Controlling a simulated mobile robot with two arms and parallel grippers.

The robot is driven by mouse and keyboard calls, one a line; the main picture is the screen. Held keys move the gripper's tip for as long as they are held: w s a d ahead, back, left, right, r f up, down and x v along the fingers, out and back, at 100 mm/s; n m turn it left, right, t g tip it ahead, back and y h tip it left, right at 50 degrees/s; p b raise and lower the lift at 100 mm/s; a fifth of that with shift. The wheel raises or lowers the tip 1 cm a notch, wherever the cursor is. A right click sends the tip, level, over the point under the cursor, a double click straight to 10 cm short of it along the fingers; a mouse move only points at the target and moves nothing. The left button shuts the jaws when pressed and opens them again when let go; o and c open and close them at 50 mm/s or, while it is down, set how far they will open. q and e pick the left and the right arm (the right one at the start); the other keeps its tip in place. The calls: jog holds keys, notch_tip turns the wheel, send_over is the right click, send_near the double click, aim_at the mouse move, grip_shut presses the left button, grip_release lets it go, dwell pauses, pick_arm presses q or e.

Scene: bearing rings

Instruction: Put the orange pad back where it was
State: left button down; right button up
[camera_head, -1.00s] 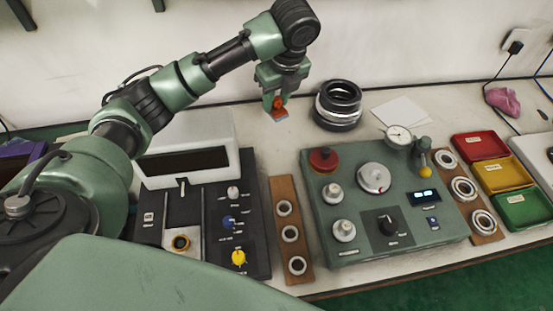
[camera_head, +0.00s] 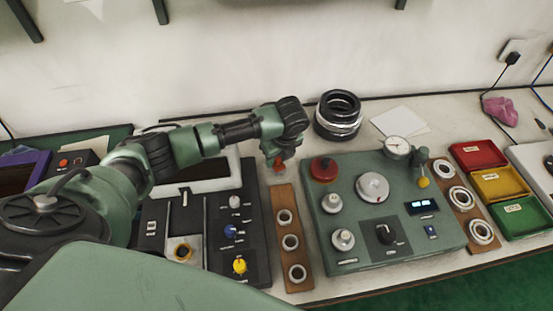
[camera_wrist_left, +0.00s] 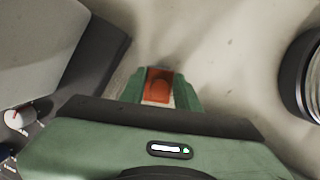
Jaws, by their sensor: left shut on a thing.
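The orange pad (camera_wrist_left: 158,86) is between the fingers of my left gripper (camera_wrist_left: 160,92), seen in the left wrist view with bare pale bench top around it. In the head view my left gripper (camera_head: 279,165) points down just behind the wooden strip with rings, and a small orange-red bit of the pad (camera_head: 279,163) shows at its tips. The gripper is shut on the pad. I cannot tell whether the pad touches the bench. My right gripper is not in view.
A wooden ring strip (camera_head: 283,196) lies in front of the gripper. A green test panel (camera_head: 350,235) stands to the right, and a black control panel (camera_head: 257,258) to the left. Stacked dark rings (camera_head: 339,116) stand behind right. Red, yellow and green trays (camera_head: 474,155) are far right.

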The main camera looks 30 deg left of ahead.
pick_arm(q)
jog(key=shift+f, duration=0.6)
jog(key=c, duration=1)
grip_release()
jog(key=shift+f, duration=0.1)
jog(key=b+v, duration=0.1)
jog(key=v, duration=1.1)
